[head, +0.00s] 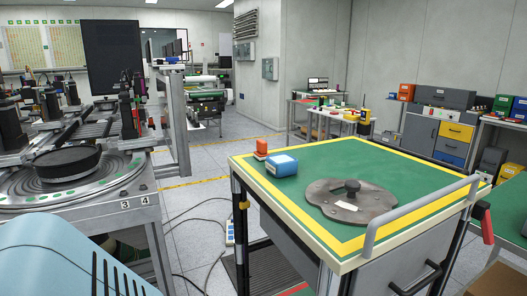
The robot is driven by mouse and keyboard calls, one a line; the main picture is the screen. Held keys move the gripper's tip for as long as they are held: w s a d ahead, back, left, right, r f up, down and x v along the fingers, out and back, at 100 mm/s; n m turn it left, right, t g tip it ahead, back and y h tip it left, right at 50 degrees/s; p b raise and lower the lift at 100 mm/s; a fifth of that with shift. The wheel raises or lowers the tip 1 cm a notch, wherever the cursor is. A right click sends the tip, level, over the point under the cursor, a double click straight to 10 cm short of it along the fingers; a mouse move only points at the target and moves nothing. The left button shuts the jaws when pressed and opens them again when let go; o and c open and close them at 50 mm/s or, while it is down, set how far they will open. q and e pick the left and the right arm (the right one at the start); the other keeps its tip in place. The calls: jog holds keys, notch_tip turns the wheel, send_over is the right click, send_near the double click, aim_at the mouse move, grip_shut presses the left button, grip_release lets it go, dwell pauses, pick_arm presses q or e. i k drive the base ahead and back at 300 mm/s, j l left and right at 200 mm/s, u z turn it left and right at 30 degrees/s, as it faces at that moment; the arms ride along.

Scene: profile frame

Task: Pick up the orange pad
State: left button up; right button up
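A small orange block-like object (261,148), which may be the orange pad, sits at the far left corner of the green-topped cart (300,196) in the head view. It looks upright and stands just behind a blue and white object (282,166), which is close to it. I cannot tell whether the two touch. Neither of my grippers shows in the head view.
A grey metal plate with a knob (350,200) lies mid-cart. A grey rail (420,212) runs along the cart's right edge. A round-table machine (70,178) stands at left. Cables (205,222) lie on the floor between them. Benches (440,130) stand behind.

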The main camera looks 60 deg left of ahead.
aim_at(261, 153)
jog(key=i, duration=0.45)
jog(key=u, duration=2)
